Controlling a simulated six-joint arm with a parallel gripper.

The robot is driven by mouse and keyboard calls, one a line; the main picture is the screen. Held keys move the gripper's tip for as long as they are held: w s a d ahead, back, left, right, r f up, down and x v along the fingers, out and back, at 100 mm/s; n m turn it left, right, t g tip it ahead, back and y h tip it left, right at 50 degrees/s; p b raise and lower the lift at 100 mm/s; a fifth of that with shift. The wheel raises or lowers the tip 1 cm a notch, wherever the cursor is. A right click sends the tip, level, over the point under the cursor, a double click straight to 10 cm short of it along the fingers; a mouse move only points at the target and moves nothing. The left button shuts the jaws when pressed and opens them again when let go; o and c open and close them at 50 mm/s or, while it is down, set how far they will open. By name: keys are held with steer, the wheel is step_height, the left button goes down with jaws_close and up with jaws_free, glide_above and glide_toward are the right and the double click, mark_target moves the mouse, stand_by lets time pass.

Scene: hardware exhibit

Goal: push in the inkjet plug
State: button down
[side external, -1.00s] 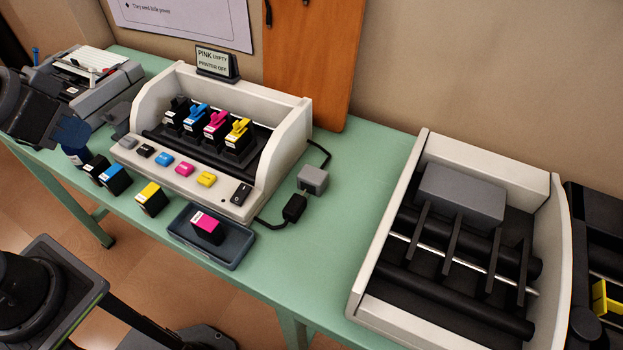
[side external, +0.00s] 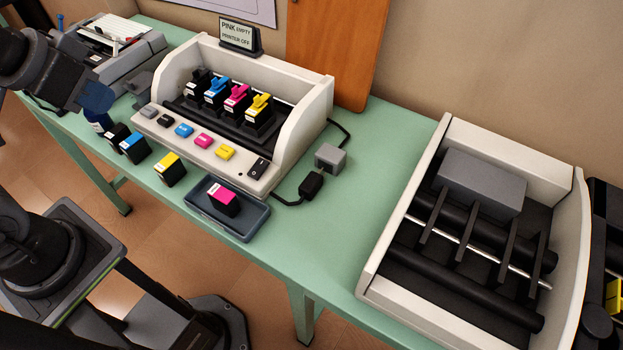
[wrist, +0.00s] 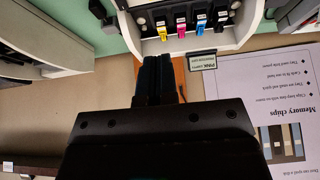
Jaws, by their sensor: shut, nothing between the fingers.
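The inkjet plug (side external: 311,185) is a black block on the green table, joined by a black cord to the inkjet printer (side external: 312,107). It lies just in front of a grey socket box (side external: 330,157), with what looks like a small gap between them. In the wrist view, a dark block that looks like the plug (wrist: 97,8) shows at the top edge, beside the grey box (wrist: 109,26). My gripper (side external: 98,119) is at the table's left, far from the plug, above the front edge. Its fingers (wrist: 158,65) look shut and empty in the wrist view.
A tray (side external: 228,226) with a pink cartridge stands in front of the printer. Loose cartridges (side external: 171,169) stand left of it. A larger roller machine (side external: 470,235) stands at right. The table between plug and roller machine is clear. A sign (side external: 238,37) reads pink empty, printer off.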

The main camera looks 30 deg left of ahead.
steer(key=c, duration=1.8)
jaws_free()
steer(key=shift+c, duration=0.2)
steer(key=shift+o, duration=0.7)
steer(key=o, duration=0.6)
steer(key=w+d+g, duration=0.1)
steer(key=w+d, duration=0.2)
steer(key=w, duration=0.4)
steer(key=shift+d+r+g+h, duration=0.25)
steer(key=shift+d+g+h, duration=0.05)
steer(key=shift+d, duration=0.1)
steer(key=o, duration=0.3)
steer(key=w+d+f+g, duration=0.1)
steer(key=w+d, duration=0.2)
steer(key=w, duration=0.1)
steer(key=shift+w+d+f, duration=0.25)
steer(key=shift+w+f, duration=0.05)
steer(key=shift+w, duration=0.05)
steer(key=shift+o, duration=0.2)
steer(key=w+d+f+g, duration=0.1)
steer(key=w+d+f, duration=0.4)
steer(key=d+f, duration=0.1)
steer(key=shift+w+d+g, duration=0.3)
steer(key=shift+w+d, duration=0.05)
steer(key=shift+d, duration=0.1)
steer(key=g, duration=0.1)
glide_above(309, 183)
step_height(309, 183, down, 8)
step_height(309, 183, down, 14)
